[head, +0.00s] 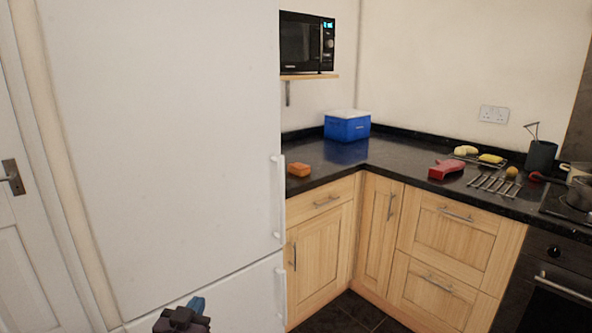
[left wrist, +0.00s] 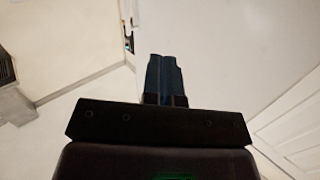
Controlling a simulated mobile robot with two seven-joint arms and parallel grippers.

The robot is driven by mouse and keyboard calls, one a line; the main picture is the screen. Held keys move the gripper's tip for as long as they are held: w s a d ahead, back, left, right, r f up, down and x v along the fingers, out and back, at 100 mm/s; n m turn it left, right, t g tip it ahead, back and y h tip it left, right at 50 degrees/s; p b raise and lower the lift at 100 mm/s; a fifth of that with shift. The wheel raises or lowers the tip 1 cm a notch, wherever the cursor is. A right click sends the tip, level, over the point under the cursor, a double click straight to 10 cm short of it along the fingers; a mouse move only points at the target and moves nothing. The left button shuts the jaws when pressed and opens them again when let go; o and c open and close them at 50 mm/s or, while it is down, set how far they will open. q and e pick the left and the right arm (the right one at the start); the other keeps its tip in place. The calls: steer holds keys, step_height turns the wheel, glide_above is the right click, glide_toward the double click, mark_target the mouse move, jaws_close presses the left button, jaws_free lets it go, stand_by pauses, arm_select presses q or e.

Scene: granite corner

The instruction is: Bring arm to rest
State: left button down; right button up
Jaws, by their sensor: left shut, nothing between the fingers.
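My left gripper (head: 196,305) shows at the bottom of the head view, low in front of the white fridge. Its blue fingers also show in the left wrist view (left wrist: 165,75), closed together with nothing between them. Only the gripper's top part shows in the head view; the rest of the arm is below the frame. My right gripper is in neither view.
The tall white fridge (head: 165,140) fills the left, beside a door (head: 25,220). The dark counter (head: 385,165) carries a blue cool box (head: 347,127), an orange block (head: 299,169), a red item (head: 446,169) and a metal rack (head: 493,185). A microwave (head: 306,42) sits on a shelf.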

arm_select(q)
steer(key=s+a+f+g, duration=0.2)
steer(key=s+f, duration=0.3)
steer(key=s, duration=0.5)
steer(key=s+a+f+g+y+p, duration=0.1)
steer(key=s+a+f+g, duration=0.1)
steer(key=s+f, duration=0.4)
steer(key=s+a+f+n+g, duration=0.1)
steer(key=s+f, duration=0.5)
steer(key=s, duration=0.9)
steer(key=shift+s+a+f+g+y+p, duration=0.25)
steer(key=shift+a+g+y+p, duration=0.15)
steer(key=shift+a+g, duration=0.25)
